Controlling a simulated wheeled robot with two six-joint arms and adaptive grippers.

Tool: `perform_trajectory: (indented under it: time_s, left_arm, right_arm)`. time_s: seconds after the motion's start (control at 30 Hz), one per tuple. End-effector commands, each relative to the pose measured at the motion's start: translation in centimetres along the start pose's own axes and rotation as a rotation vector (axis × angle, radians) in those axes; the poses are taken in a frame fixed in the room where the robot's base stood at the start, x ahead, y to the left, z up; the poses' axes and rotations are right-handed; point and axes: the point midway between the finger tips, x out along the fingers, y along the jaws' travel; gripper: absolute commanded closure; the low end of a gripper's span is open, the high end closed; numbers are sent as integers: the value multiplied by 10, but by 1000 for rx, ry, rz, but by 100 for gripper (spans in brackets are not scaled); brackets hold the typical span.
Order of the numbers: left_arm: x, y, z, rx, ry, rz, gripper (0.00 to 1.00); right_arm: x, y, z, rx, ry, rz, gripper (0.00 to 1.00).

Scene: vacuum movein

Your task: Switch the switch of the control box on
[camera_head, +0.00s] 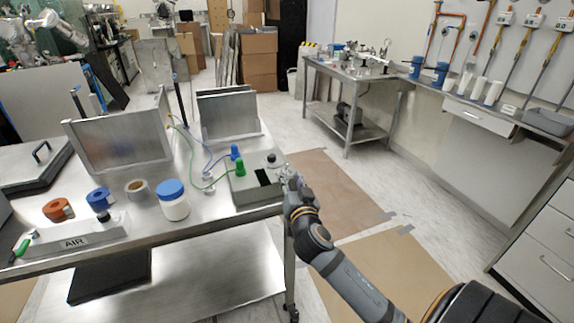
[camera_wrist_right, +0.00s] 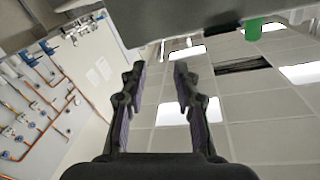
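The control box (camera_head: 243,190) is a grey-green box at the right front corner of the metal table. A green connector (camera_head: 239,167) and a blue connector (camera_head: 234,151) stand on it. A round black knob (camera_head: 271,157) and a dark rectangular patch (camera_head: 262,177) show on its top; I cannot tell the switch's state. My right gripper (camera_head: 287,174) is beside the box's right side. In the right wrist view its fingers (camera_wrist_right: 158,72) are apart with nothing between them. The box (camera_wrist_right: 190,14) and its green connector (camera_wrist_right: 253,28) show at the top there. My left gripper is not in view.
Floor right of the table is open.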

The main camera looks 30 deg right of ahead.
Motion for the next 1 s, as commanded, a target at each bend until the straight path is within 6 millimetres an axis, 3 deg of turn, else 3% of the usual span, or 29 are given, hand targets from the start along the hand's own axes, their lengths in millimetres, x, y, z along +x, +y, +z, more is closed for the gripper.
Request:
perform_trajectory:
  time_s: [0.1,0.3,0.67,0.9,1.0]
  left_arm:
    - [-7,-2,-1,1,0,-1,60]
    - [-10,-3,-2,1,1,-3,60]
    - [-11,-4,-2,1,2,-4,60]
    - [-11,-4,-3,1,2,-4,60]
    - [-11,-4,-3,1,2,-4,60]
  right_arm:
    - [27,-1,-3,-1,2,1,70]
    - [57,0,-1,-1,0,1,70]
    - [64,0,0,-1,-1,0,70]
    - [64,0,0,-1,-1,0,100]
    - [64,0,0,-1,-1,0,100]
